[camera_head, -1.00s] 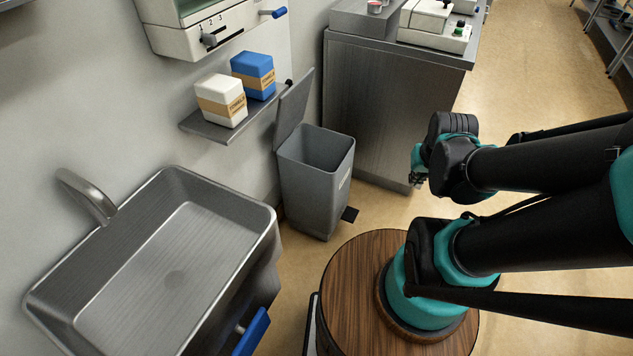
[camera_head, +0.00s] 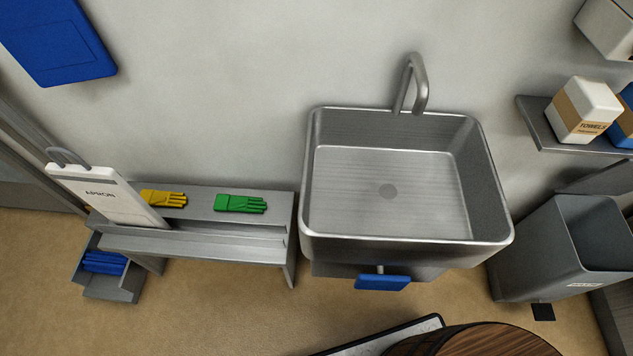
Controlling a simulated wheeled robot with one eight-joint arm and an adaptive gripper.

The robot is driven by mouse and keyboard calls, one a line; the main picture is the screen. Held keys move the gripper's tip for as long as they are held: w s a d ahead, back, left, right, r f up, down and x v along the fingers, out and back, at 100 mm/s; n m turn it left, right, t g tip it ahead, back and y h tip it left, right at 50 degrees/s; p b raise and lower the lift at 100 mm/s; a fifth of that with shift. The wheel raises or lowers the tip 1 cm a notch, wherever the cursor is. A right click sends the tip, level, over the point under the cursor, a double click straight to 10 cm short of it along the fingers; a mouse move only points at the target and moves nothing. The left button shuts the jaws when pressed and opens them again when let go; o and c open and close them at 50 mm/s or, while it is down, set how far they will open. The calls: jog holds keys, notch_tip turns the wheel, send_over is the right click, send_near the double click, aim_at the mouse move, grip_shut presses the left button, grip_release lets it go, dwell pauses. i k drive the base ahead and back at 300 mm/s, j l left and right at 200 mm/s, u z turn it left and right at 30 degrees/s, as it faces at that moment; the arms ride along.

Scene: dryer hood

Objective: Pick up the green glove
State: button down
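The green glove (camera_head: 241,204) lies flat on the top of a low grey metal bench (camera_head: 272,199) against the wall, left of the sink. Its fingers point right. A yellow glove (camera_head: 164,198) lies to its left on the same bench, partly hidden behind a white apron board. My gripper is outside the current view, so its state does not show.
A steel sink (camera_head: 385,185) with a blue pedal (camera_head: 382,283) stands right of the bench. A white apron board (camera_head: 105,197) leans at the bench's left end. A bin (camera_head: 575,250) stands at the right.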

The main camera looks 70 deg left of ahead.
aim_at(224, 203)
jog(key=k+u, duration=0.15)
jog(key=u, duration=0.35)
jog(key=k+u, duration=0.2)
jog(key=u, duration=0.3)
jog(key=k+u, duration=0.2)
jog(key=u, duration=0.3)
jog(key=k+j+u, duration=0.15)
jog(key=u, duration=0.35)
jog(key=k+j+u, duration=0.15)
jog(key=u, duration=0.35)
jog(key=i+l+u, duration=0.15)
jog(key=l+u, duration=0.25)
jog(key=i+l+u, duration=0.1)
jog(key=l+u, duration=0.3)
jog(key=k+j, duration=0.2)
jog(key=k+l+u, duration=0.1)
jog(key=k, duration=0.2)
jog(key=k+l+u, duration=0.15)
jog(key=k, duration=0.1)
